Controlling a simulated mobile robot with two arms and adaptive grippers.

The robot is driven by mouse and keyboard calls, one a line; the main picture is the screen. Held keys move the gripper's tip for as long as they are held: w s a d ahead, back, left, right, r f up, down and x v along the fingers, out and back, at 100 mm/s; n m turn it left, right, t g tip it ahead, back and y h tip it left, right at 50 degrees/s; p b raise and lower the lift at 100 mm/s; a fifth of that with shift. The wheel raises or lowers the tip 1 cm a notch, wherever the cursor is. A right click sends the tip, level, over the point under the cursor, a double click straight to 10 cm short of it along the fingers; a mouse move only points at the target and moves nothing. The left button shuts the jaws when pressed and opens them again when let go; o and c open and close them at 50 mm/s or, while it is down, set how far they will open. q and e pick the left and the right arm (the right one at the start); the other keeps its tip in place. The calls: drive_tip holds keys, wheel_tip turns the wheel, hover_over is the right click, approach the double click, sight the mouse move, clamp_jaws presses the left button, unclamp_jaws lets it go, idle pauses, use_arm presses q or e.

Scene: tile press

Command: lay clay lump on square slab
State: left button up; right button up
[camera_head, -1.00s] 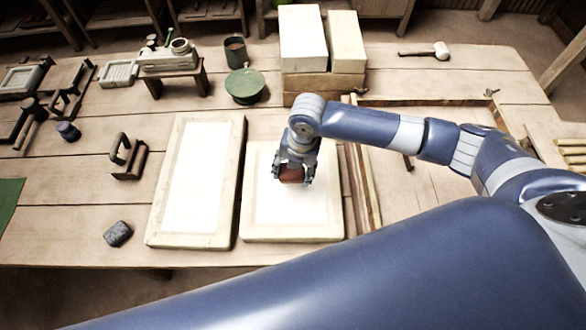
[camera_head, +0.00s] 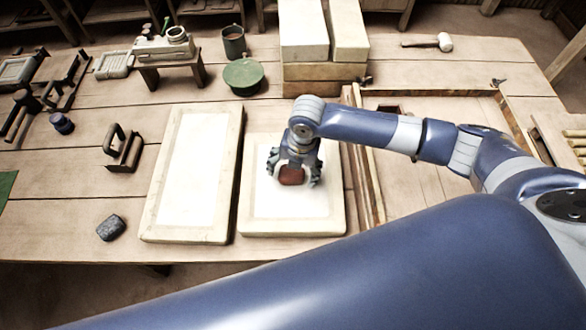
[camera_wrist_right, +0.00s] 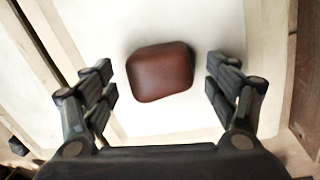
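The reddish-brown clay lump (camera_head: 291,176) lies on the white face of the square slab (camera_head: 262,226), near its middle. My right gripper (camera_head: 293,180) is over the slab with its fingers spread. In the right wrist view the clay lump (camera_wrist_right: 160,72) sits between and beyond the open fingers (camera_wrist_right: 165,95), with clear gaps on both sides. No finger touches it there. My left gripper is not in view; a large blue arm link crosses the bottom of the head view.
A longer rectangular slab (camera_head: 150,225) lies just left of the square slab. A wooden frame (camera_head: 372,195) is to the right. Pale blocks (camera_head: 303,30) stand behind on wooden ones. A dark stone (camera_head: 110,228) and a handled tool (camera_head: 122,150) lie left; bare table surrounds them.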

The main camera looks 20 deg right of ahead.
sight(299, 178)
wheel_tip(299, 178, up, 12)
drive_tip(key=d, duration=0.1)
drive_tip(key=shift+s+d, duration=0.2)
drive_tip(key=shift+s, duration=0.2)
drive_tip(key=shift+s+f, duration=0.1)
